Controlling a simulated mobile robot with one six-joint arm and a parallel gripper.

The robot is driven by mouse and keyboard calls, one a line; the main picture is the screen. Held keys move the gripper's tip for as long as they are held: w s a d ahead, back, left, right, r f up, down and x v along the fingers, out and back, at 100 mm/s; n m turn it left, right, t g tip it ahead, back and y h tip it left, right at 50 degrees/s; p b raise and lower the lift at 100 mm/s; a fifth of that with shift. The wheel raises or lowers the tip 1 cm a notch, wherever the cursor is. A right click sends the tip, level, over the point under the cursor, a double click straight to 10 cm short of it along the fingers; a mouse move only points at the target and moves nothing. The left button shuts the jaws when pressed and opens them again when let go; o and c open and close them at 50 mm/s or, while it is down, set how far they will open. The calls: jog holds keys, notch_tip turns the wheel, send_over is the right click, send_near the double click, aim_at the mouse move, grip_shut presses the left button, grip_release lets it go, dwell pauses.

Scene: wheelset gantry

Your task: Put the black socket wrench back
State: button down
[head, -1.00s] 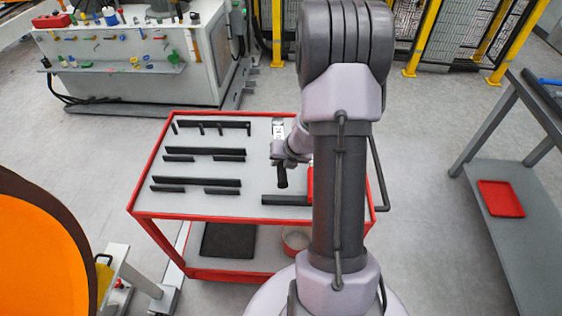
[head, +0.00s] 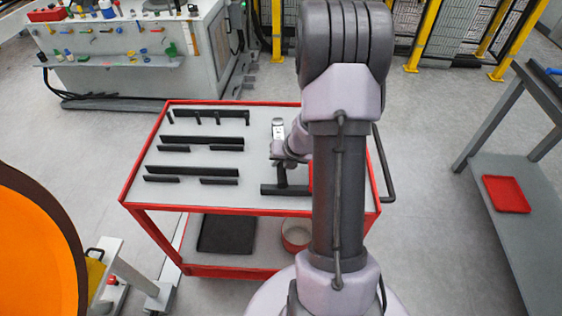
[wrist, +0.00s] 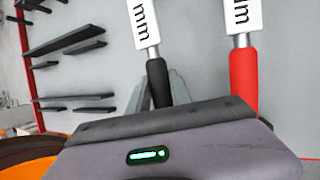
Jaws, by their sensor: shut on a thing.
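The black socket wrench (wrist: 158,82) has a black handle and a white label ending in "mm". In the wrist view its handle runs down into my gripper (wrist: 166,98), which is shut on it. In the head view my gripper (head: 281,160) is over the right part of the red-framed trolley (head: 215,207), with the black handle (head: 282,177) pointing down from it. A red-handled wrench (wrist: 243,82) with a similar label is to the right and apart. Whether the black wrench touches the grey top cannot be told.
Several black rails (head: 201,140) stand in rows on the trolley's left part. A short black rail (head: 283,190) is near the handle. A grey bench (head: 500,230) with a red tray (head: 506,194) is at right. An orange round part (head: 35,250) is at left.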

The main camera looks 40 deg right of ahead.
jog(key=shift+f+b, duration=0.3)
jog(key=shift+f, duration=0.1)
jog(key=c, duration=1.1)
grip_release()
jog(key=shift+r, duration=0.1)
